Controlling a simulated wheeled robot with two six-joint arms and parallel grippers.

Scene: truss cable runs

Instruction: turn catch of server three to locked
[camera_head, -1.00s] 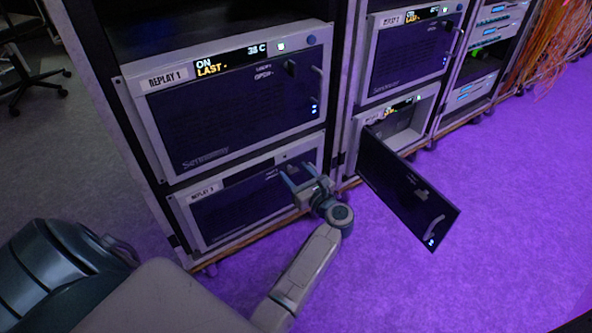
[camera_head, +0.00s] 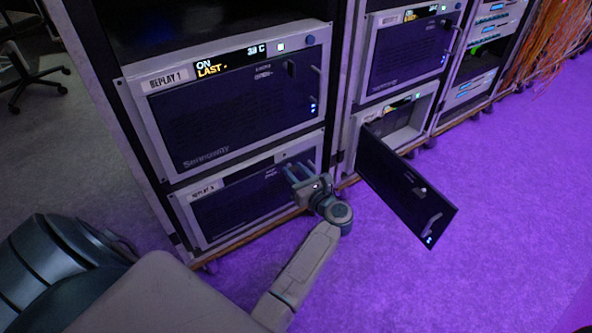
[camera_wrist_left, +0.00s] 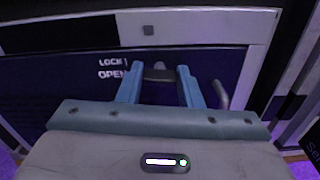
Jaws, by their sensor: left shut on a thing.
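Server three (camera_head: 235,210), labelled REPLAY 3, is the lower dark-fronted unit in the left rack in the head view. My left gripper (camera_head: 301,170) is at the right part of its front. In the left wrist view the catch (camera_wrist_left: 158,72) is a small grey knob between the two blue fingers of my left gripper (camera_wrist_left: 158,85), which is shut on it. The words LOCK and OPEN (camera_wrist_left: 112,68) are printed left of the catch. The fingers hide the catch in the head view, and its exact angle is hard to tell. My right gripper is not in view.
The REPLAY 1 server (camera_head: 235,100) sits directly above. A grey handle (camera_wrist_left: 221,95) stands right of the catch in the wrist view. In the neighbouring rack a lower door (camera_head: 405,190) hangs open over the floor, right of my arm. The purple-lit floor is clear.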

